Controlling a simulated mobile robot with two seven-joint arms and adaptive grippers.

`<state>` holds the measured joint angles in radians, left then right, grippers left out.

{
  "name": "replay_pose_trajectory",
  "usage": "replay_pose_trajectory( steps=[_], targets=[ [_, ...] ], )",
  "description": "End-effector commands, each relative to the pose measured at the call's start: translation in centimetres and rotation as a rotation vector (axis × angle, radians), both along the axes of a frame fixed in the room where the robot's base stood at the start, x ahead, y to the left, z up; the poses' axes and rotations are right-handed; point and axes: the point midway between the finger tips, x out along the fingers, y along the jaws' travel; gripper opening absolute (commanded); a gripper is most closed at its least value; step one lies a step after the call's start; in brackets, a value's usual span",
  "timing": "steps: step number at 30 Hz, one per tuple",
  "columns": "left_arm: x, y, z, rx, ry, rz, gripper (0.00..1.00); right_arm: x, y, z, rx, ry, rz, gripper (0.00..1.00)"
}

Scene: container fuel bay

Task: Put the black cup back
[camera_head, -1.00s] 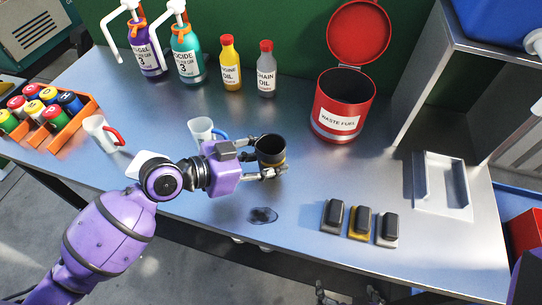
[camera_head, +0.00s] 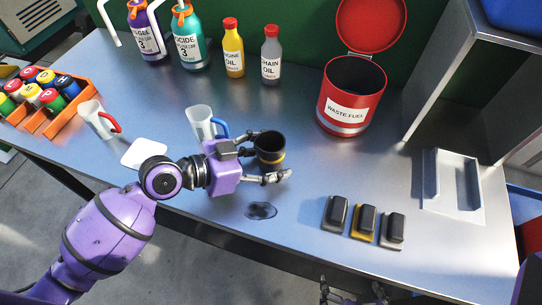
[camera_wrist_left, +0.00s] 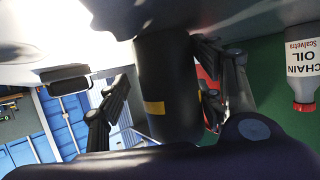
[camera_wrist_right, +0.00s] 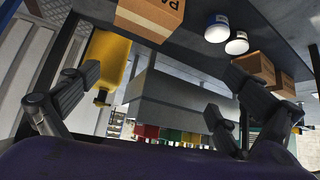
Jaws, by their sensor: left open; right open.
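My right gripper (camera_head: 352,293) is open and empty below the bench's front edge. It also shows empty in the right wrist view (camera_wrist_right: 150,95).
A clear mug with a blue handle (camera_head: 200,122) stands just behind my left gripper. A white square pad (camera_head: 145,153) and a red-handled mug (camera_head: 96,120) are farther left.

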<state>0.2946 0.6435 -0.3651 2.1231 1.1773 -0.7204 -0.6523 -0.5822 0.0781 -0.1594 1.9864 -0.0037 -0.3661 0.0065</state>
Motion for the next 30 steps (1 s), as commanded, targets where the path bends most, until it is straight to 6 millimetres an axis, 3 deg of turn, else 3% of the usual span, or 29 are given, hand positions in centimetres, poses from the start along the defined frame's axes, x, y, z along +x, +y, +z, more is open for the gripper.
replay_pose_trajectory(
  steps=[5, 21, 30],
  targets=[
    [-0.2, 0.5, 0.6, 0.002, -0.002, 0.001, 0.61, 0.1, 0.0, 0.1, 0.001, -0.001, 0.001, 1.00],
    [-4.5, 8.9, 4.0, 0.003, 0.003, 0.001, 0.61, -0.4, 0.0, -1.9, -0.006, 0.016, 0.009, 1.00],
    [-5.0, 9.9, 5.0, -0.001, -0.001, -0.001, 0.61, -0.1, 0.1, -2.1, -0.005, 0.011, 0.009, 1.00]
  ],
)
